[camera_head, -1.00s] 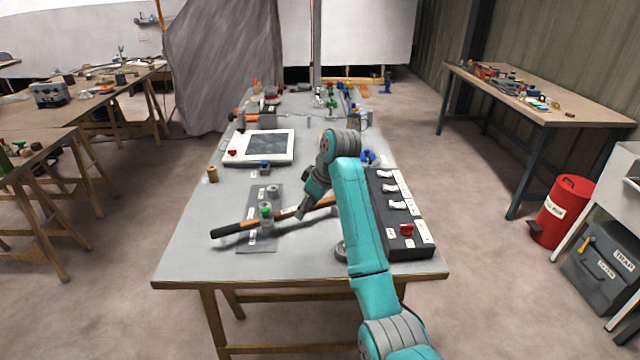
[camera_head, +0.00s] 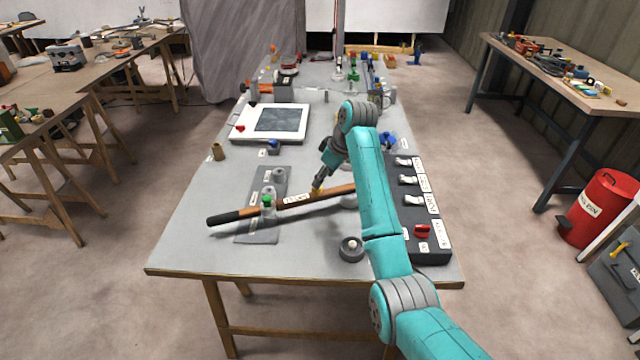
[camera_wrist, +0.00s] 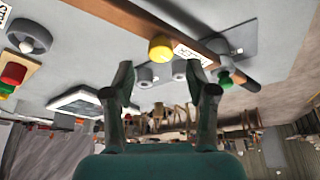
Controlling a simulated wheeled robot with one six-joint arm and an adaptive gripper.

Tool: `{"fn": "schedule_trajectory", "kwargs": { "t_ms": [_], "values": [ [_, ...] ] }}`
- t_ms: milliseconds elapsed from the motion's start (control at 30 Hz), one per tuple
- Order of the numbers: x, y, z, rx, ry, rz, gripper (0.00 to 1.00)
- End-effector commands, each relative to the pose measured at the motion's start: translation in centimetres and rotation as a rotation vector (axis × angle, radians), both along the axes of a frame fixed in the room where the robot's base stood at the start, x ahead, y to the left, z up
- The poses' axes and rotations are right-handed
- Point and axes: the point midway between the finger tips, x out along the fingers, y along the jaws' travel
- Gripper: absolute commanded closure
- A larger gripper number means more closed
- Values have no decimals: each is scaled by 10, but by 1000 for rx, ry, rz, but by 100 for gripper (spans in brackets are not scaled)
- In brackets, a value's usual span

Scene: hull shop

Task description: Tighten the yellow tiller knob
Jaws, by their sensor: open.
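The yellow tiller knob (camera_wrist: 160,47) sits on the side of the wooden tiller (camera_wrist: 133,17) in the wrist view, near a white label. In the head view the knob (camera_head: 317,191) is a small yellow patch on the tiller (camera_head: 335,192), just at my gripper's tip. The tiller lies across the table and ends in a black grip (camera_head: 232,217) at left. My gripper (camera_wrist: 161,70) is open and empty. Its two fingers stand apart, with the knob showing beyond and between their tips.
A green-topped item (camera_head: 267,203) stands by the tiller on a grey plate (camera_head: 262,238). A dark panel with white switches and a red one (camera_head: 422,231) lies right of my arm. A round grey piece (camera_head: 351,249) is near the front edge. The front left of the table is clear.

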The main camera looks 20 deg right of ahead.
Motion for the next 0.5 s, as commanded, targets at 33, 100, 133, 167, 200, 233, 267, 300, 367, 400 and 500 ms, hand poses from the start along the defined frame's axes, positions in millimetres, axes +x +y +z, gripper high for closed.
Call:
{"fn": "schedule_trajectory", "kwargs": {
  "t_ms": [33, 100, 133, 167, 200, 233, 267, 300, 367, 400, 500],
  "values": [
    [2, 2, -8, 0, 1, 0, 43],
    [5, 5, -17, -1, 2, 0, 43],
    [6, 6, -21, -1, 1, 0, 43],
    [7, 7, -24, -1, 1, 0, 43],
    [9, 8, -28, -1, 1, 0, 43],
    [9, 9, -30, -1, 1, 0, 43],
    [10, 9, -32, -1, -1, 0, 43],
    [11, 10, -34, -1, -1, 0, 43],
    [12, 10, -36, -1, -1, 0, 43],
    [12, 11, -37, -1, -1, 0, 43],
    [12, 11, -38, -1, -1, 0, 43]
  ]
}}
